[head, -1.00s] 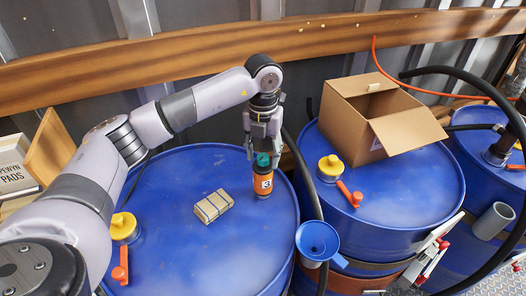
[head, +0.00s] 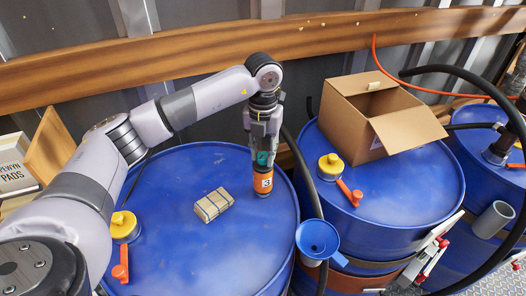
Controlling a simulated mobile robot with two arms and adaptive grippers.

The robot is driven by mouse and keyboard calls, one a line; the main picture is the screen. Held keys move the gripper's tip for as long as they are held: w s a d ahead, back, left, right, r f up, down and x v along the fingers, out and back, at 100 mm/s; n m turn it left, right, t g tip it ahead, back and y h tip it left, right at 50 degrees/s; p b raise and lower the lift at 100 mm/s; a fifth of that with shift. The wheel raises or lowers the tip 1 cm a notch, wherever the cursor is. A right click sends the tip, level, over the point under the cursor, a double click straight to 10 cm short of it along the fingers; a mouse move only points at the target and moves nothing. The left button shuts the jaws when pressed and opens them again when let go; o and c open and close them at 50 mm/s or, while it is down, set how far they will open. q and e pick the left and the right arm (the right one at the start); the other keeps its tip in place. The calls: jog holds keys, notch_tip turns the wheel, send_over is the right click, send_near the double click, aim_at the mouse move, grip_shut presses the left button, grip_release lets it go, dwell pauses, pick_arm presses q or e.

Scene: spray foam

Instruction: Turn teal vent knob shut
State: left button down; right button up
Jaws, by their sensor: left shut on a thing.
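The teal vent knob (head: 263,158) sits on top of a dark canister with an orange label (head: 263,183). The canister stands upright on the left blue drum (head: 205,255), near its right side. My left gripper (head: 263,157) points straight down over the canister and is shut on the teal knob. Its fingers hide part of the knob. My right gripper is not in view.
A small strapped tan block (head: 214,205) lies left of the canister. Yellow caps and orange handles sit on the drums. A blue funnel (head: 318,240) is at the drum's right edge. An open cardboard box (head: 380,115) stands on the middle drum. A wooden rail (head: 150,68) runs behind.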

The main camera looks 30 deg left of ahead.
aim_at(263, 155)
pick_arm(q)
jog(key=shift+f+m+b, duration=0.1)
jog(key=shift+m+b, duration=0.3)
jog(key=shift+b, duration=0.05)
jog(key=c, duration=1.3)
grip_release()
jog(key=shift+r, duration=0.2)
notch_tip(263, 155, up, 12)
jog(key=shift+f, duration=0.1)
jog(key=shift+f, duration=0.1)
